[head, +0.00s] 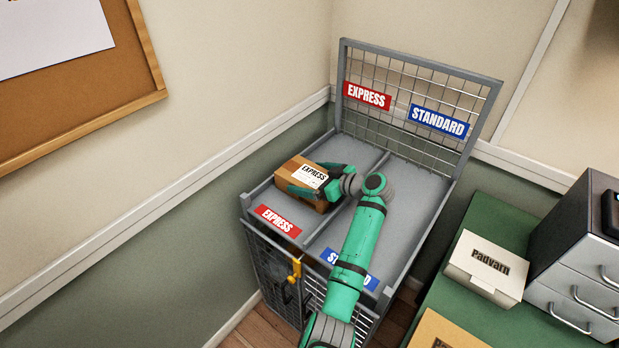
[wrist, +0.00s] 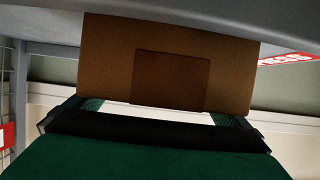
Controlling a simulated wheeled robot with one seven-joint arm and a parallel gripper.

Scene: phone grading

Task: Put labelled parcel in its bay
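The parcel (head: 310,206) is a brown box with a white EXPRESS label on top. It is at the left, EXPRESS side of the wire-mesh cart (head: 398,153), over the grey floor of that bay (head: 347,154). My gripper (head: 317,178) reaches in from the right, with a finger along each long side of the parcel, and looks shut on it. In the wrist view, the parcel's end face (wrist: 105,65) fills the upper middle, with my fingers (wrist: 159,109) at either side. Whether its underside touches the bay floor is hard to tell.
Red EXPRESS signs (head: 367,96) mark the left bay and blue STANDARD signs (head: 438,121) the right one. A low divider (head: 376,166) separates them. The STANDARD bay looks empty, though my arm covers part. A green table (head: 498,212) with a white box (head: 488,262) stands right.

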